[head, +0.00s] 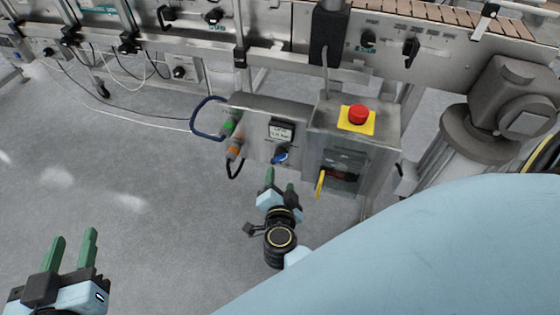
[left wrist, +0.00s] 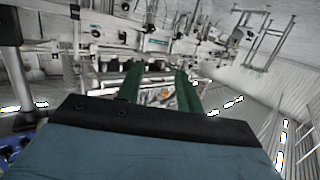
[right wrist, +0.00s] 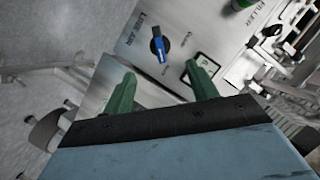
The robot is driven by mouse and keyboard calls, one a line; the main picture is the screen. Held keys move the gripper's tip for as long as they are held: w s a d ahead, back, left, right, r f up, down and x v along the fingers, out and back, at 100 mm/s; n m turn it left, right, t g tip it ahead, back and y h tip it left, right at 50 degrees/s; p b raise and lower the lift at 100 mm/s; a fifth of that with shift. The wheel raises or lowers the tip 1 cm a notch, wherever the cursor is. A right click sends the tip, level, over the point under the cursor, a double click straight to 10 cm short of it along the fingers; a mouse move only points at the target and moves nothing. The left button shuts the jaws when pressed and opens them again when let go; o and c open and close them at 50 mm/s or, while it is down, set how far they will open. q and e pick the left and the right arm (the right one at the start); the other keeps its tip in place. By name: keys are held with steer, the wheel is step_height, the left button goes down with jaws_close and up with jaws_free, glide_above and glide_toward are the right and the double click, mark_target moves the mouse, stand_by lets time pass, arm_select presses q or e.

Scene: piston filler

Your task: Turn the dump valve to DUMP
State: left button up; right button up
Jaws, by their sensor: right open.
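The dump valve is a small blue-handled knob (head: 281,156) on the front of the grey metal box, below a small dial. In the right wrist view the blue handle (right wrist: 159,45) sits on a black base beside the lettering LINE AIR. My right gripper (head: 280,180) is open and empty, just below and in front of the knob. In the right wrist view its green fingers (right wrist: 163,90) are spread, with the knob beyond them, apart from both. My left gripper (head: 74,238) is open and empty at the lower left, far from the box; its fingers show in the left wrist view (left wrist: 160,85).
A red emergency button (head: 357,114) on a yellow plate and a yellow lever (head: 320,183) are right of the knob. Green and orange connectors (head: 235,145) with a blue hose loop are at its left. The conveyor frame runs behind. The floor (head: 150,220) at left is clear.

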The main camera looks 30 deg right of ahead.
mark_target(280, 161)
steer(key=b+x, duration=0.1)
steer(key=x, duration=0.3)
steer(key=shift+w+d+f+b, duration=0.1)
steer(key=shift+w+f+b, duration=0.1)
steer(key=shift+b, duration=0.15)
steer(key=b+x, duration=0.1)
steer(key=x, duration=0.2)
steer(key=shift+w+d+b, duration=0.15)
steer(key=shift+w+b, duration=0.1)
steer(key=shift+b, duration=0.05)
arm_select(q)
step_height(280, 161, up, 12)
steer(key=s+d+t+h, duration=0.1)
steer(key=s+t+h, duration=0.1)
steer(key=t, duration=0.7)
steer(key=shift+s+h+b, duration=0.2)
steer(key=shift+h+b, duration=0.2)
steer(key=shift+h, duration=0.2)
arm_select(e)
steer(key=shift+x, duration=0.95)
arm_select(q)
steer(key=shift+d, duration=0.1)
arm_select(e)
steer(key=c, duration=1)
